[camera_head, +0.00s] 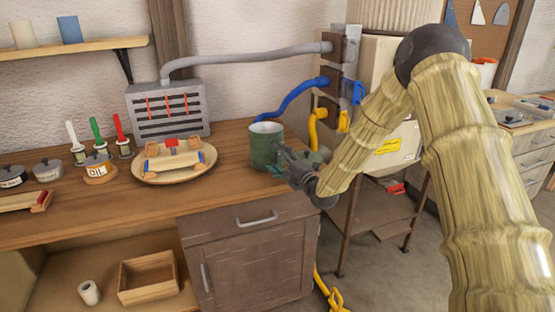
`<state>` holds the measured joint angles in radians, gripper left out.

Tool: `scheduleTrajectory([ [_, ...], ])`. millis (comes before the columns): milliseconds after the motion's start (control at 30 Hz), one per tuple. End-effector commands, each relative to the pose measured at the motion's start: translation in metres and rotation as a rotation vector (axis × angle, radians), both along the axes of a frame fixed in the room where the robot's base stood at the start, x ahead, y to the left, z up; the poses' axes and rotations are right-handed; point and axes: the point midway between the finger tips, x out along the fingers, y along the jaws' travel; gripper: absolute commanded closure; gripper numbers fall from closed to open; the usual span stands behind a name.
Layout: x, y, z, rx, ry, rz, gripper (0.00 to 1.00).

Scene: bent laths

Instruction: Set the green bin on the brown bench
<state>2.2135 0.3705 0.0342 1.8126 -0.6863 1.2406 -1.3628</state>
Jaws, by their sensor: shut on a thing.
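The green bin (263,143) is a round, upright, open-topped container with a pale inside. It is at the right end of the brown bench (226,194), over the wooden top. I cannot tell whether its base touches the bench. My gripper (280,160) is at the bin's right side and is shut on it. The dark fingers cover part of the bin's lower right side. My arm reaches in from the right and hides part of what lies behind it.
Left of the bin stands a round wooden board (150,175) with wooden pieces on it. A grey slotted box (168,112) is behind it. Blue hose (290,101) and yellow hose pass close behind the bin.

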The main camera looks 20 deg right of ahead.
Motion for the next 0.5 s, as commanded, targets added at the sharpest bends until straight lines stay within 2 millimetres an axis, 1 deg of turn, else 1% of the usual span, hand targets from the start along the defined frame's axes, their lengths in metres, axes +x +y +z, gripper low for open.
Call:
scheduleTrajectory([
  [233,0.0002,-0.0002,-0.002,0.0,-0.001,0.0,0.75],
  [267,-0.0001,-0.0003,-0.0029,0.0,0.001,-0.001,0.31],
  [300,-0.0001,-0.0003,-0.0029,0.0,0.001,-0.001,0.23],
  [367,0.0,-0.0003,-0.0027,0.0,0.001,-0.001,0.12],
  [400,0.0001,-0.0003,-0.0025,0.0,0.0,-0.001,0.09],
  [500,0.0001,-0.0002,-0.0021,0.0,0.0,0.0,0.09],
])
